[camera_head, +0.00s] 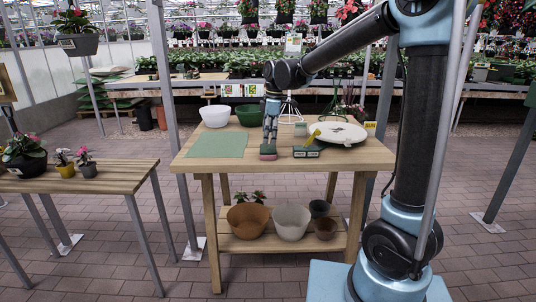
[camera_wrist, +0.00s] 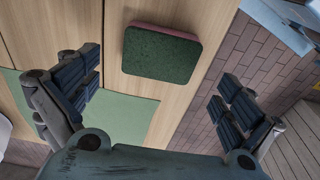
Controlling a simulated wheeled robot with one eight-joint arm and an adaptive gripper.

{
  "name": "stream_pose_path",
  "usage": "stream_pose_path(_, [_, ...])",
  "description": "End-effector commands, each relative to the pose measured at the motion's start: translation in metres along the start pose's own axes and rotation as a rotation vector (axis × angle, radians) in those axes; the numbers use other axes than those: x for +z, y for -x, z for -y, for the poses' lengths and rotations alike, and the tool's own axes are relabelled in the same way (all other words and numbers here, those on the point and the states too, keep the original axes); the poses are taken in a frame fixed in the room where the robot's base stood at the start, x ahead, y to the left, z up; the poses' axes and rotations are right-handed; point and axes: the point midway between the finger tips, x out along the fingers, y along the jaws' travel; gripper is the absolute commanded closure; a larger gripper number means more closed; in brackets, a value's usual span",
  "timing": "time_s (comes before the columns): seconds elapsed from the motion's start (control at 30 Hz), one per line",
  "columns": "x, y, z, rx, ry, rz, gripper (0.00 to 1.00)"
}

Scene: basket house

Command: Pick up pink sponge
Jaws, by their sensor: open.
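The pink sponge (camera_head: 268,156) lies flat near the front edge of the wooden table, its dark green face up. In the wrist view the sponge (camera_wrist: 161,54) shows that dark green face with a thin pink side along its far edge. My gripper (camera_head: 270,138) is just above the sponge, pointing down. In the wrist view my gripper (camera_wrist: 158,78) is open and empty, with its fingers spread wide to the left and right of the sponge. I see no contact between fingers and sponge.
The table (camera_head: 232,169) also holds a green mat (camera_head: 217,145) left of the sponge, a dark green tray-like item (camera_head: 306,152) close on the right, and a round white plate (camera_head: 337,132). A white bowl (camera_head: 214,116) and a green bowl (camera_head: 248,115) stand behind.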

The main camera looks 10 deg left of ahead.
Motion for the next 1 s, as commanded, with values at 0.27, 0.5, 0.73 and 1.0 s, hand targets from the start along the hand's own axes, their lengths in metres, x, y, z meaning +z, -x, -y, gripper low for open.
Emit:
stream_pose_path(0.27, [0.004, -0.036, -0.001, 0.000, 0.000, 0.000, 0.00])
stream_pose_path(0.5, [0.004, -0.046, -0.001, 0.000, -0.001, 0.000, 0.00])
stream_pose_path(0.73, [0.004, -0.046, -0.001, 0.000, -0.001, 0.000, 0.12])
stream_pose_path(1.0, [0.005, -0.046, -0.001, 0.000, -0.001, 0.000, 0.30])
